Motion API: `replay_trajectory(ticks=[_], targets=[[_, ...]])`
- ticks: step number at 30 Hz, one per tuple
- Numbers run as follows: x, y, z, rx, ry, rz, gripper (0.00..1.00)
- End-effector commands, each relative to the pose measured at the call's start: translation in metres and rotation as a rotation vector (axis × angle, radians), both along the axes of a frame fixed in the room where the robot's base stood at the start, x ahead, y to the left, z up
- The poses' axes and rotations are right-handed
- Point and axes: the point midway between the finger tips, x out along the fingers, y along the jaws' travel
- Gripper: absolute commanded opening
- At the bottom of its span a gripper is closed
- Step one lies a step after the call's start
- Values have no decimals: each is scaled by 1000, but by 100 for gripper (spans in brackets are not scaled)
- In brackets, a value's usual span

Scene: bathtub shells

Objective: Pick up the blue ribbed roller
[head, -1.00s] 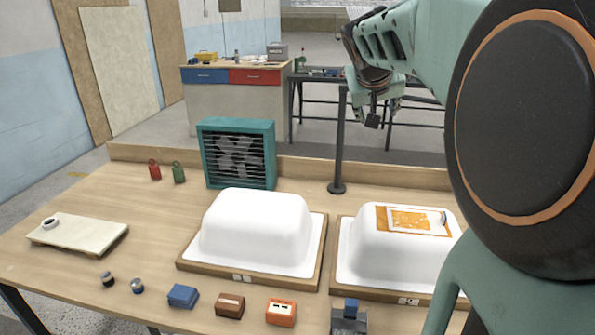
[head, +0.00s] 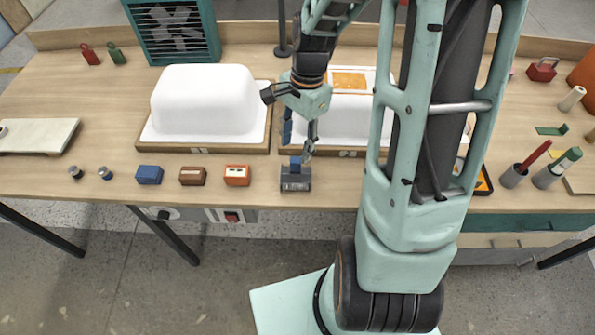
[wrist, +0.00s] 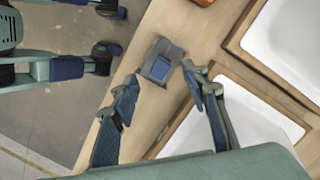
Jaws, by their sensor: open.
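A small blue piece (head: 295,163) sits on a dark grey block (head: 296,184) near the table's front edge in the head view. Its ribs cannot be made out, so I cannot be sure it is the blue ribbed roller. The wrist view shows the blue piece (wrist: 160,67) on top of the grey block (wrist: 168,48), just beyond my fingertips and between their lines. My gripper (head: 299,146) is open and points down just above and behind the block. Its two fingers (wrist: 159,80) are apart with nothing between them.
Two white tub shells stand on wooden bases, left (head: 205,105) and right (head: 330,112). An orange box (head: 237,175), a brown box (head: 193,176) and a blue box (head: 149,175) lie left of the block. Cups with tools (head: 514,177) stand at right.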

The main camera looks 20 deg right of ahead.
Motion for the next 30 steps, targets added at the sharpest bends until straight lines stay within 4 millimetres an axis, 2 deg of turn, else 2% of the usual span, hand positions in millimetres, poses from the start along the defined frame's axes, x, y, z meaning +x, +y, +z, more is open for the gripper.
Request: replay_trajectory(ticks=[3,9,18,28,30], targets=[[-1,2,-15,1,1,2,42],[-2,2,-27,0,0,3,42],[-4,3,-64,-1,0,4,42],[-3,4,-71,-2,-3,4,42],[-3,4,-71,-2,-3,4,36]])
